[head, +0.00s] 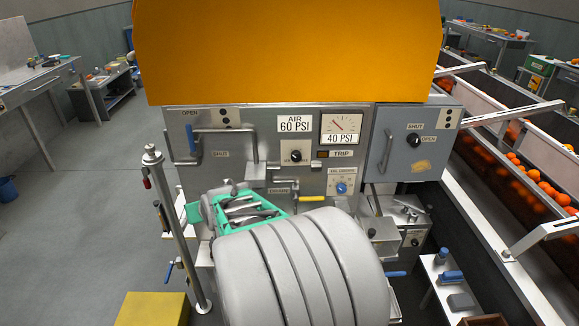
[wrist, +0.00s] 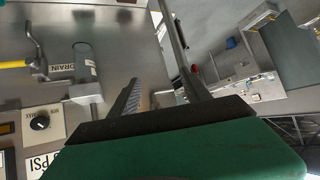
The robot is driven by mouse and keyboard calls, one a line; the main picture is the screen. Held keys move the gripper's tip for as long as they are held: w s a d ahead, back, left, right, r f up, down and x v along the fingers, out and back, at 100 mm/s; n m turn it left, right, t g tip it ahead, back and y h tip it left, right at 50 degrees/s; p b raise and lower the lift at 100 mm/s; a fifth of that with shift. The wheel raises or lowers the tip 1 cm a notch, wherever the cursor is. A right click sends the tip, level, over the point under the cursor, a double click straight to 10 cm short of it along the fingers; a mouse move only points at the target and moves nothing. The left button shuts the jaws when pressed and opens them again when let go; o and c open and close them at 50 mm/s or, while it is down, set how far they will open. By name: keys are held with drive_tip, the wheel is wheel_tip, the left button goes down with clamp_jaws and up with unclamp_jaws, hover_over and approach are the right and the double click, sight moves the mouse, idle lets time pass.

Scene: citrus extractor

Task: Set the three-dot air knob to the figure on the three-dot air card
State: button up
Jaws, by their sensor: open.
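The air card (head: 294,123) on the grey machine panel reads AIR 60 PSI. A small black knob (head: 295,156) with a white pointer sits right below it. The gauge (head: 341,128) beside the card has a 40 PSI label under it. In the wrist view the knob (wrist: 40,122) lies at the left, with part of a PSI card (wrist: 45,161) below it. My gripper (wrist: 160,75) is open and empty, with the knob off to its left. I cannot make out three dots on the card or knob.
A blue knob (head: 341,187) with a dial plate sits lower on the panel. A right-hand box has a SHUT/OPEN knob (head: 414,140). A yellow handle (head: 312,199) and a left pipe handle (head: 225,131) stick out. A post (head: 178,230) stands left. Oranges (head: 540,187) fill a chute right.

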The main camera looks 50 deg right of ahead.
drive_tip(key=d+m+h, duration=0.1)
drive_tip(key=d, duration=0.5)
drive_tip(key=s+d+f+m+t+h+b, duration=0.1)
drive_tip(key=d+h, duration=0.1)
drive_tip(key=d, duration=0.5)
drive_tip(key=s+d+f+m+t+h, duration=0.1)
drive_tip(key=d+m+h, duration=0.1)
drive_tip(key=d, duration=0.4)
drive_tip(key=shift+d+f+b, duration=0.1)
drive_tip(key=shift+d+b, duration=0.2)
drive_tip(key=shift+d, duration=0.05)
drive_tip(key=m+h, duration=0.3)
drive_tip(key=h, duration=0.2)
approach(296, 158)
drive_tip(key=d, duration=0.1)
drive_tip(key=x, duration=0.7)
drive_tip(key=shift+w+p, duration=0.35)
drive_tip(key=shift+w+d, duration=0.25)
clamp_jaws()
